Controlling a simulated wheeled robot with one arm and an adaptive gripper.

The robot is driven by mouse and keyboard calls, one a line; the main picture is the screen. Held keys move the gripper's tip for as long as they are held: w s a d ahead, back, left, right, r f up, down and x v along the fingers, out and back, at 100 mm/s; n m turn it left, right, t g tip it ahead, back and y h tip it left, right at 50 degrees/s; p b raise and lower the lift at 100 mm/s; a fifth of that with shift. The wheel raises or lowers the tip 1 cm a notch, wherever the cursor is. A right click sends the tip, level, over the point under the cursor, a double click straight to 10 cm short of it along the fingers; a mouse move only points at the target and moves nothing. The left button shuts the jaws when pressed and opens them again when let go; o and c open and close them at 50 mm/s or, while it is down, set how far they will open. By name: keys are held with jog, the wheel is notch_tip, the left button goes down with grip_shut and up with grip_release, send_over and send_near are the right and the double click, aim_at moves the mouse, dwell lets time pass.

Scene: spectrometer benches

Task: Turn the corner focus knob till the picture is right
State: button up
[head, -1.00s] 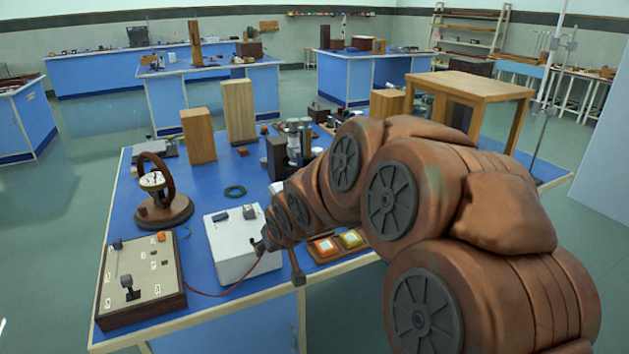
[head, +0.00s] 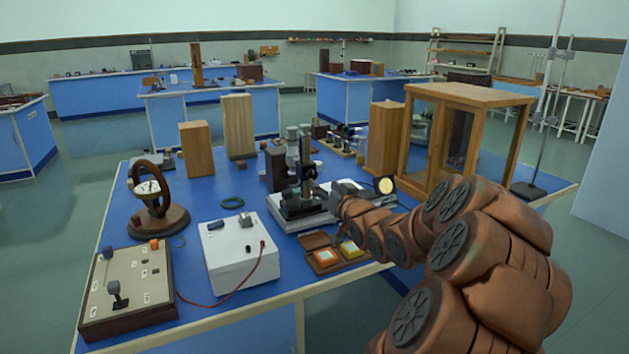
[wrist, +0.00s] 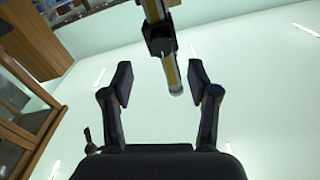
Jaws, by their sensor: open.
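A dark upright instrument with a metal column (head: 305,165) stands on a light base on the blue bench in the head view. A small round pale-yellow disc with a dark rim (head: 385,185) shows just right of my arm's end. I cannot make out which part is the corner focus knob. My gripper (wrist: 160,80) is open in the wrist view, its two dark fingers wide apart. A brass-coloured tube with a dark collar (wrist: 163,45) shows between and beyond the fingers; contact is not visible. In the head view my arm's end is close right of the instrument.
A white box with a red lead (head: 240,255), a control panel (head: 130,290) and a small tray with orange and yellow squares (head: 335,252) lie nearer. Wooden blocks (head: 238,125) stand behind.

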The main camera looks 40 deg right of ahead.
aim_at(313, 177)
jog(key=shift+x, duration=3.2)
jog(key=shift+f, duration=0.1)
jog(key=shift+c, duration=0.2)
grip_shut()
jog(key=shift+p, duration=0.35)
